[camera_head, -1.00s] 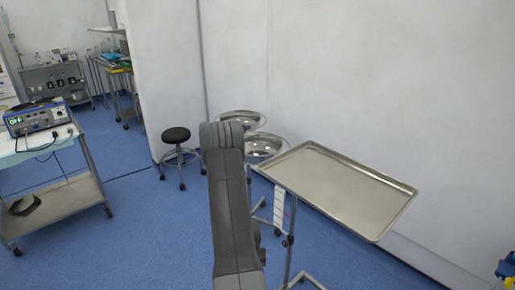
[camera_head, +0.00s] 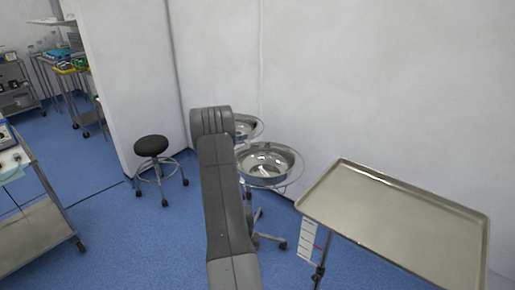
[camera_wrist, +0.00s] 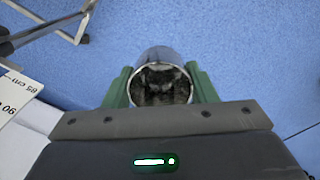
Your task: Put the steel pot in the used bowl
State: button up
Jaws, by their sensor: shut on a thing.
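My gripper (camera_wrist: 161,84) shows in the wrist view, its green fingers on both sides of a shiny steel pot (camera_wrist: 160,58). The gripper is shut on the pot, and I look into the pot's round, dark opening. The pot is held above the blue floor. In the head view two steel bowls sit on a wheeled stand by the wall: a nearer bowl (camera_head: 266,178) and a farther bowl (camera_head: 246,124), partly hidden behind my grey arm. I cannot tell which is the used one. The gripper and pot are not visible in the head view.
An empty steel tray table (camera_head: 400,222) stands at the right. A black stool (camera_head: 151,146) is at the left of my arm. A cart (camera_head: 40,235) stands at the left edge. Blue floor is free between the cart and the stool.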

aim_at(265, 173)
jog(key=i+j+z, duration=0.1)
jog(key=i+j, duration=0.3)
jog(key=i+j+z, duration=0.1)
jog(key=i+j, duration=0.25)
jog(key=j, duration=0.15)
jog(key=i+j+z, duration=0.1)
jog(key=i+j, duration=0.25)
jog(key=j, duration=0.15)
